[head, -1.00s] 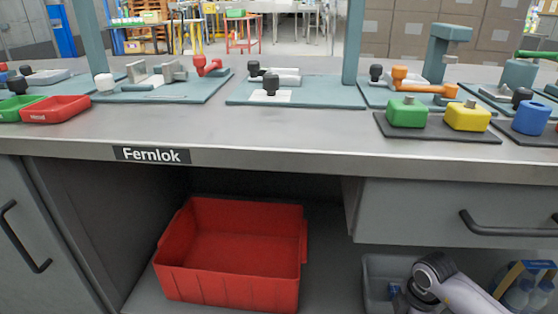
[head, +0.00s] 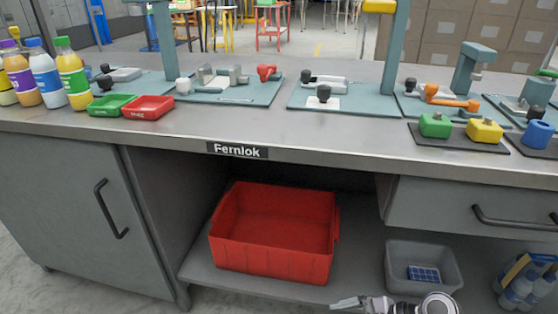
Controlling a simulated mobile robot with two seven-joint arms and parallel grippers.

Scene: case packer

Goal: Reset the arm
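My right gripper (head: 347,303) shows at the bottom edge of the head view, right of the middle. It is low, in front of the shelf under the bench and below the red crate. I cannot tell how far its fingers are apart; it is small and partly cut off. No object shows in it. My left gripper is not in view.
A bench labelled Fernlok holds fixtures (head: 235,90), bottles (head: 73,75), a green tray (head: 111,105) and a red tray (head: 149,107). Below are an empty red crate (head: 270,262), a grey bin (head: 460,268) with a blue item, a cabinet and a drawer with protruding handles.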

